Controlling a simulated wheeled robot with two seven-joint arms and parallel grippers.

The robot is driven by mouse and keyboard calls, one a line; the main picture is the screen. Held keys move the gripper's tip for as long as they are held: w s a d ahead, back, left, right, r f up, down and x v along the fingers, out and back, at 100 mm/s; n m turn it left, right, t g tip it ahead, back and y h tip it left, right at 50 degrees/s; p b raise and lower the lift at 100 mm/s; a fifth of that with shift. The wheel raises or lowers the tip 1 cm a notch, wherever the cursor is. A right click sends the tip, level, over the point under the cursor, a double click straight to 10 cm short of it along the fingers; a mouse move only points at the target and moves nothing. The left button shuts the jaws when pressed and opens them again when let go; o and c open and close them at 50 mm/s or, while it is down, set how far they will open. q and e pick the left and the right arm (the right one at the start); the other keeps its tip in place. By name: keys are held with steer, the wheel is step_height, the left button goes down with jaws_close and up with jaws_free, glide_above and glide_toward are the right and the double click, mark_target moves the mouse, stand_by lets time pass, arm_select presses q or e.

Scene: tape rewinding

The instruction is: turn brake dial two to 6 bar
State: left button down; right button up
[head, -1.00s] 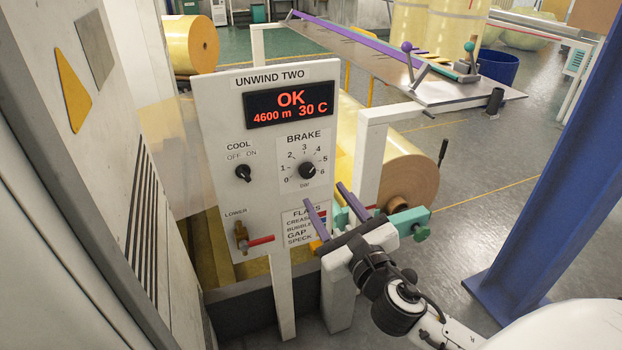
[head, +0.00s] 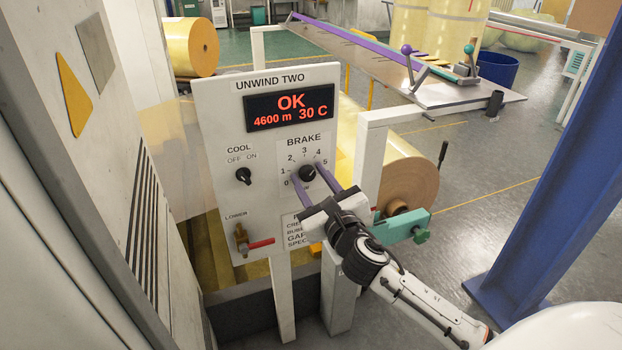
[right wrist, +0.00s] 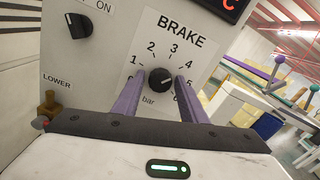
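The panel marked UNWIND TWO (head: 215,120) faces me, with OK, 4600 m and 30 C on its display. Its black brake dial (head: 307,173) has a scale from 0 to 6 bar. The dial's pale mark seems to point to the upper right, towards 4 or 5; the exact reading is unclear. My right gripper (head: 307,170) is open, with its purple fingers on either side of the dial. The fingers partly cover the low and high ends of the scale. My left gripper is not in view.
A COOL switch (head: 243,176) sits left of the dial. A LOWER valve with a red handle (head: 260,243) is below it. A yellow film roll (head: 408,170) stands behind the panel. A blue post (head: 560,160) rises at the right.

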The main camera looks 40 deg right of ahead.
steer(key=c, duration=0.7)
steer(key=shift+m, duration=0.3)
steer(key=shift+m+p, duration=0.35)
steer(key=shift+m, duration=0.15)
steer(key=m+p, duration=0.1)
steer(key=m, duration=0.7)
steer(key=shift+m+p, duration=0.3)
steer(key=shift+m, duration=0.1)
steer(key=m, duration=0.5)
steer(key=shift+m, duration=0.3)
